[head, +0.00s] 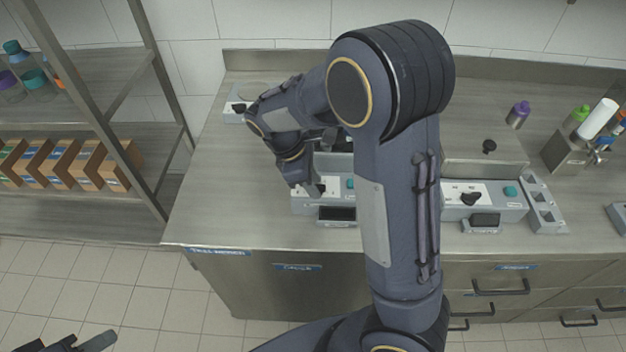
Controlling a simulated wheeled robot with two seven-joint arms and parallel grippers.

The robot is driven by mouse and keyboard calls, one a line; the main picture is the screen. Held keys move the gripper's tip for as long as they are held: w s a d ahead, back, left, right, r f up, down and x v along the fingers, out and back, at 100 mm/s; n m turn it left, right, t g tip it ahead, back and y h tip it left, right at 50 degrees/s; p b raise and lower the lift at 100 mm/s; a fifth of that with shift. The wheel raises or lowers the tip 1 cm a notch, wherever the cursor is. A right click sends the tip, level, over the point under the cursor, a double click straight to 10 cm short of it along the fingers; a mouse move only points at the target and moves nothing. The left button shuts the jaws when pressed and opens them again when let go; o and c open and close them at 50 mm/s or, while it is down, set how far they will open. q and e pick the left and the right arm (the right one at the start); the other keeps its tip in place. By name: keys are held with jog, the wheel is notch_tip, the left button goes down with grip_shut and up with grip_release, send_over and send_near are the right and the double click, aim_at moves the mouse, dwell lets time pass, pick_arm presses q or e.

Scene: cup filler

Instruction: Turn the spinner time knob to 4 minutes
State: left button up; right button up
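My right arm reaches across the middle of the head view, and its gripper (313,190) points down at the front panel of the middle machine (341,199). The fingertips are at the panel's left part, over or touching the spot where a knob may sit. The knob there is hidden by the fingers, and its setting cannot be read. Whether the fingers are closed on it is too small to tell. A teal button (350,183) and a dark display (337,213) show on this machine. My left gripper (78,346) is at the bottom left edge, partly cut off, away from the counter.
A right-hand machine (510,212) has a black knob (470,198) and a teal button. A small device (234,110) stands at the back left. Purple and green bottles and a white cylinder stand far right. A shelf with boxes (88,165) stands left. The counter's front left is clear.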

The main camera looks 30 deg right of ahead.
jog(key=shift+c, duration=0.4)
grip_shut()
